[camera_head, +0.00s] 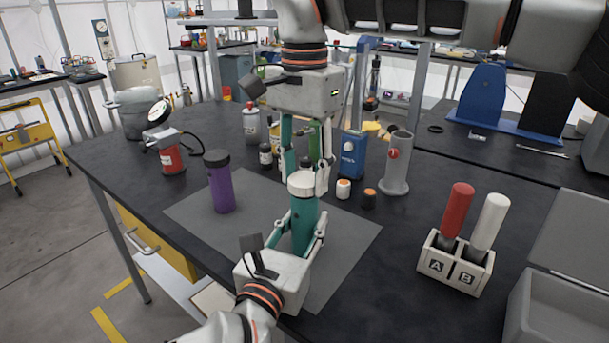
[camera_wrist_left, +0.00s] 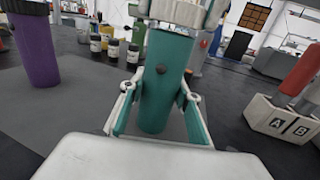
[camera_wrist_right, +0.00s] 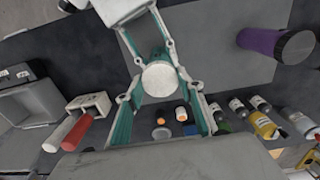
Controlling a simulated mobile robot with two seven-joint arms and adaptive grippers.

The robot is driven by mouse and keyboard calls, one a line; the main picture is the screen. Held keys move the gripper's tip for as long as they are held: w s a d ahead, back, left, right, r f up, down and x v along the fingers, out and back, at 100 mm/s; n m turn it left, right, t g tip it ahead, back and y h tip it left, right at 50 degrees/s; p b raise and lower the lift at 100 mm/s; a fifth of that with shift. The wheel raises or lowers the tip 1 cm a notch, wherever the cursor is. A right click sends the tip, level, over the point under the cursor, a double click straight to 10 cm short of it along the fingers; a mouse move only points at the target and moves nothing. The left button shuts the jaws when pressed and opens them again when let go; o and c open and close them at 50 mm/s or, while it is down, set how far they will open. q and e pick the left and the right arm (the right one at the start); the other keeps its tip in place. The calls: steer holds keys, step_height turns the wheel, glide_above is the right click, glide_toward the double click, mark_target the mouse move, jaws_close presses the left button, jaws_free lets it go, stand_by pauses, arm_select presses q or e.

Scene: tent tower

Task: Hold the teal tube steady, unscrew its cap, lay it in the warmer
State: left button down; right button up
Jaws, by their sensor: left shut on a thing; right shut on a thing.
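The teal tube (camera_head: 304,219) stands upright on the grey mat (camera_head: 349,238); it fills the middle of the left wrist view (camera_wrist_left: 166,85). Its white cap (camera_head: 302,184) is on its top and shows from above in the right wrist view (camera_wrist_right: 160,79). My left gripper (camera_head: 303,225) is shut on the tube's body from the near side. My right gripper (camera_head: 305,181) comes down from above and is shut on the cap. An open grey box (camera_head: 558,312) with a raised lid stands at the right edge; it may be the warmer, but I see no label.
A purple tube (camera_head: 220,184) with a dark cap stands left on the mat. A white rack (camera_head: 456,265) marked A and B holds a red and a white tube to the right. Small bottles, a blue device (camera_head: 353,154) and a grey cylinder (camera_head: 397,163) stand behind.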

mark_target(305, 178)
steer(key=shift+r, duration=0.1)
steer(key=shift+r, duration=2)
arm_select(q)
steer(key=c, duration=1.4)
jaws_free()
